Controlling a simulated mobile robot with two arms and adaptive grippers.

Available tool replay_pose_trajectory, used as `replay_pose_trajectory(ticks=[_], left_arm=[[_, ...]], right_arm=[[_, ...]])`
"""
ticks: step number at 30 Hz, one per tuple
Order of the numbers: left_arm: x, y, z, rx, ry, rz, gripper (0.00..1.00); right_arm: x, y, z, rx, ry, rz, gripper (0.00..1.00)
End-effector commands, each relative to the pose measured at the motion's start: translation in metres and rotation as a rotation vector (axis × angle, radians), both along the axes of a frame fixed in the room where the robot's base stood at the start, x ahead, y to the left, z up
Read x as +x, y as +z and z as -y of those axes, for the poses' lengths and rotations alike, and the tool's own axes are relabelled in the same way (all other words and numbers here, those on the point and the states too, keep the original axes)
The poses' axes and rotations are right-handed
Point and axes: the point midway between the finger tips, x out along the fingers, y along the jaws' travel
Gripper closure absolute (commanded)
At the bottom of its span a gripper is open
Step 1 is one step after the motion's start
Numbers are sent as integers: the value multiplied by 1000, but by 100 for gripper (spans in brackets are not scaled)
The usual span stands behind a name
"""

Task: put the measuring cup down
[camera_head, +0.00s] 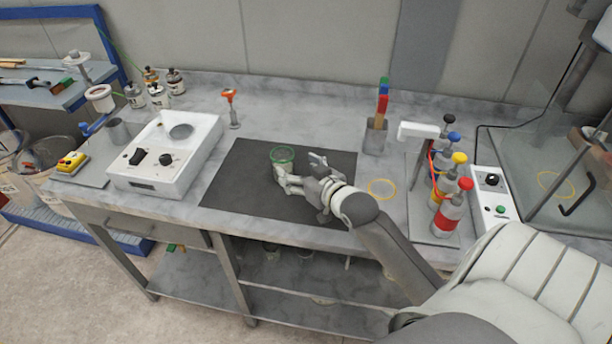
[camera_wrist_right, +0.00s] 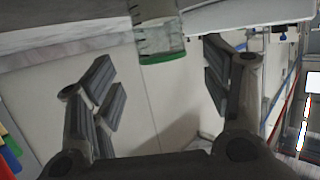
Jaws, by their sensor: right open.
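The measuring cup (camera_head: 282,156) is a clear cup with a green rim, and it stands on the dark mat (camera_head: 240,200) on the bench. In the right wrist view the cup (camera_wrist_right: 158,30) shows dark graduation marks and its green rim, at the top between the fingers. My right gripper (camera_head: 298,174) is at the cup's near right side over the mat. In the right wrist view the right gripper (camera_wrist_right: 155,85) has its fingers wide apart, with a gap to the cup on both sides. My left gripper is not in view.
A white device (camera_head: 165,152) with knobs stands left of the mat. A holder with coloured handles (camera_head: 376,135) stands behind right. A yellow ring (camera_head: 382,188) marks the bench right of the mat. Several colour-capped bottles (camera_head: 452,205) stand further right. The mat's left part is clear.

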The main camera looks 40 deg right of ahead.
Motion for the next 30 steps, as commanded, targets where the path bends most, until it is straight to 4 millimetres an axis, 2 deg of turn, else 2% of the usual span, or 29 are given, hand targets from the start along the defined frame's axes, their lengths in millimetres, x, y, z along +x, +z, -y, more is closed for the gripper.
replay_pose_trajectory(ticks=[3, 9, 30], left_arm=[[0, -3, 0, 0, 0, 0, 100], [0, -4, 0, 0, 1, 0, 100], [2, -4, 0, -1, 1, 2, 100]], right_arm=[[-15, 3, -1, 0, 0, -1, 29], [-27, 8, -2, -1, -1, 1, 29], [-28, 9, -2, 0, 0, 0, 29]])
